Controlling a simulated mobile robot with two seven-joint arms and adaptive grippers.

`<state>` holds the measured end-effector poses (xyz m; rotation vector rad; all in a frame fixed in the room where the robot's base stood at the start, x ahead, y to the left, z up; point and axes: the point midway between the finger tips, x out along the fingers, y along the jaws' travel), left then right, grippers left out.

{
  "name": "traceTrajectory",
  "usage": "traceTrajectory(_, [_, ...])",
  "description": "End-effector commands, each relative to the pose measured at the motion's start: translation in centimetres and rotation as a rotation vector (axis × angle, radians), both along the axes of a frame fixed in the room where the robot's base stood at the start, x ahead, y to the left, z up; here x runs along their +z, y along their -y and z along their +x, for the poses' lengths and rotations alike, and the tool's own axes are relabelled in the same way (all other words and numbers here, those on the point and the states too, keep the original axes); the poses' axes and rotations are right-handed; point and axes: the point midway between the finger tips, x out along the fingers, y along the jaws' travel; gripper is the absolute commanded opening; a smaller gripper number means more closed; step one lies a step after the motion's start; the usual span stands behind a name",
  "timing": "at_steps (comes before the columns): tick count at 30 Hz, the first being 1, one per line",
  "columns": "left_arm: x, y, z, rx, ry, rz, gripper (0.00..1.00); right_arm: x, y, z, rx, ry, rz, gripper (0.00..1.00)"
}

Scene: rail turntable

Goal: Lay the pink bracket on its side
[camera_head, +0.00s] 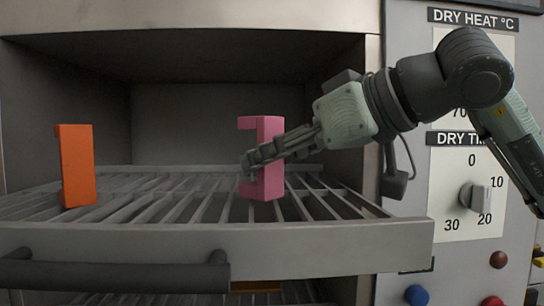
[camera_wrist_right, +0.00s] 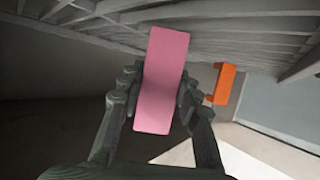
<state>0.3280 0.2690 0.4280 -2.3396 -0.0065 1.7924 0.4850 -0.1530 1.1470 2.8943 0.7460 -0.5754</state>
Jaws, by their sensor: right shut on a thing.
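The pink bracket (camera_head: 268,186) stands upright on the slatted rack (camera_head: 215,239), right of the middle, its two short arms pointing left in the head view. My right gripper (camera_head: 254,160) comes in from the right and is shut on the bracket around its middle. In the right wrist view the pink bracket (camera_wrist_right: 162,80) sits between the two fingers of my right gripper (camera_wrist_right: 160,92). The fingers hide part of its middle in the head view. Whether its foot touches the slats is hard to tell. My left gripper is not in view.
An orange bracket (camera_head: 77,165) stands upright at the left of the rack; it also shows in the right wrist view (camera_wrist_right: 224,84). The rack is pulled out of a grey oven cavity (camera_head: 190,110). A dark handle (camera_head: 115,274) runs below its front. A control panel (camera_head: 411,60) stands at right.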

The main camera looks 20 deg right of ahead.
Motion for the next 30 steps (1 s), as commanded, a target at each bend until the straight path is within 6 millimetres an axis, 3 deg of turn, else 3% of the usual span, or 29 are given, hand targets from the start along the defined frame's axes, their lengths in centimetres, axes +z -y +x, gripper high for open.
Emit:
traceTrajectory(19, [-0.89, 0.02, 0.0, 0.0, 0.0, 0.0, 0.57, -0.85, 0.01, 0.0, 0.0, 0.003, 0.001, 0.0])
traceTrajectory(20, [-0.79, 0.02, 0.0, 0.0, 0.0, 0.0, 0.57, -0.74, 0.01, 0.0, 0.0, 0.003, 0.001, 0.37])
traceTrajectory(25, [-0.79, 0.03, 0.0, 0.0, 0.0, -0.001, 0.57, -0.78, 0.01, 0.0, 0.0, 0.002, 0.001, 0.57])
traceTrajectory(30, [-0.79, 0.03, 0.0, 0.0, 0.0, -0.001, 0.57, -0.81, 0.01, 0.0, 0.0, 0.001, 0.0, 0.57])
